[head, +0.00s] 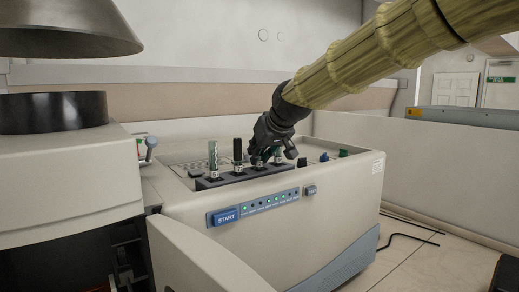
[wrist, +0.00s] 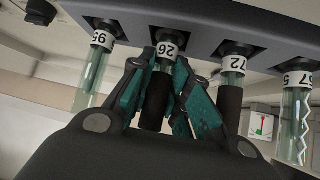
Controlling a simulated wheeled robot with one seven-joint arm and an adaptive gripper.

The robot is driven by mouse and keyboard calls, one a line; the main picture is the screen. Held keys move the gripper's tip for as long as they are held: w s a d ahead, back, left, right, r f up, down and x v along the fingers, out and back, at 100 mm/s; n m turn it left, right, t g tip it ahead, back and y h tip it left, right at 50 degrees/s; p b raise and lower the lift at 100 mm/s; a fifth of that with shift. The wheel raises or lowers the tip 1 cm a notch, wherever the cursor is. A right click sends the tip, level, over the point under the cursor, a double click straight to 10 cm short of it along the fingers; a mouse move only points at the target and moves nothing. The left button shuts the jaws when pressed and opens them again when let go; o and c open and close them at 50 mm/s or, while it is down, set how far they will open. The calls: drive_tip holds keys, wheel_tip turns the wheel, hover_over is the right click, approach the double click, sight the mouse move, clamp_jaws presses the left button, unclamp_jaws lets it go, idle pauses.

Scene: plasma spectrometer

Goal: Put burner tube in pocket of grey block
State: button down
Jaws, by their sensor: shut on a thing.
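A dark grey block (head: 228,180) on top of the instrument holds a row of upright numbered tubes; it also shows along the top of the wrist view (wrist: 204,35). My gripper (wrist: 162,95) is shut on the tube labelled 26 (wrist: 166,49), which has a dark sleeve. This tube's end meets the block, its label in line with the neighbours' labels. Beside it are dark-sleeved tube 72 (wrist: 232,64) and clear tube 95 (wrist: 101,42). Tube 57 (wrist: 297,85), with a spiral inside, is at the end. In the head view, my gripper (head: 268,146) partly hides the held tube.
The instrument's front has a blue START button (head: 225,217) and a row of lights. Small knobs (head: 324,157) stand right of the block. A large housing with a dark ring (head: 52,112) is at the left. Neighbouring tubes stand close on both sides of my fingers.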

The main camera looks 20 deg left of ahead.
drive_tip(key=c, duration=1.3)
unclamp_jaws()
drive_tip(key=shift+c, duration=0.2)
drive_tip(key=b+v, duration=0.3)
drive_tip(key=v, duration=0.9)
